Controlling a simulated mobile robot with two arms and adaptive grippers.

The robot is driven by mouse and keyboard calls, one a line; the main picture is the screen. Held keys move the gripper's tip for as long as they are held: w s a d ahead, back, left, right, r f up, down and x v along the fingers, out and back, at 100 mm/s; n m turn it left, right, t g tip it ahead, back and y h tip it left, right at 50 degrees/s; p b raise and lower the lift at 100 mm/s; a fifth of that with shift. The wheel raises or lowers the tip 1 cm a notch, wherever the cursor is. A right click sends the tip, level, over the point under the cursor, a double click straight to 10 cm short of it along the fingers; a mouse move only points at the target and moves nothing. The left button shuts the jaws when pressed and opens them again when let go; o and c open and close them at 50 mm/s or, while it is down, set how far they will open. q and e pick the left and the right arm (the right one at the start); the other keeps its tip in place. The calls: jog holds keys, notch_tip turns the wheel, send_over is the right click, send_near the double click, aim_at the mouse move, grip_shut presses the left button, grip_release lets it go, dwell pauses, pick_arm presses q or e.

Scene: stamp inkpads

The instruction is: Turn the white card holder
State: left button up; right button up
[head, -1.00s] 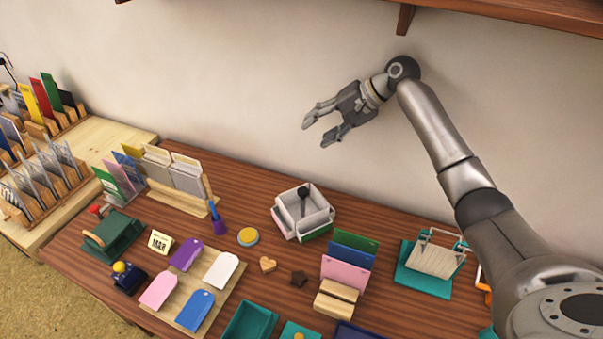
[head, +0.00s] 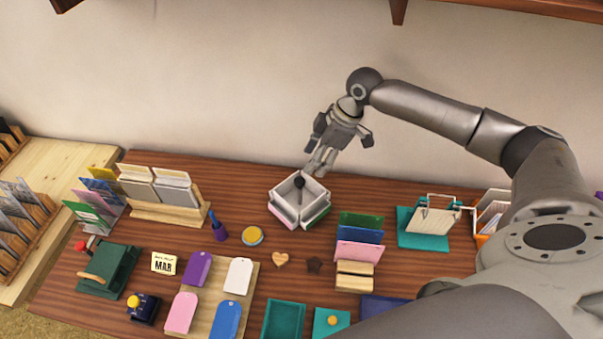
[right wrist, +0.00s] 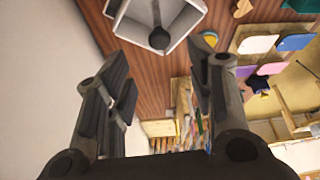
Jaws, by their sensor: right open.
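The white card holder (head: 300,203) is a square, boxy holder with a dark knob (head: 299,182) standing at its middle. Pink and green show along its lower sides. It stands on the table near the wall in the head view. It also shows at the top of the right wrist view (right wrist: 181,17), partly cut off, with the round dark knob near its lower rim. My right gripper (head: 322,168) is just above and behind the holder, pointing down, apart from the knob. In the right wrist view its two fingers (right wrist: 163,62) are spread and empty. My left gripper is not in view.
A wooden rack with white cards (head: 168,212) stands to the left. A purple pen cup (head: 220,231) and yellow round inkpad (head: 252,236) are near the holder. Coloured cards in a wooden stand (head: 353,277) and a teal-based stand (head: 425,240) are right. A shelf overhangs above.

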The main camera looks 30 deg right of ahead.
aim_at(300, 180)
jog(key=p+x, duration=0.1)
jog(key=x, duration=0.7)
jog(key=shift+a+f, duration=0.1)
jog(key=shift+f, duration=0.25)
grip_shut()
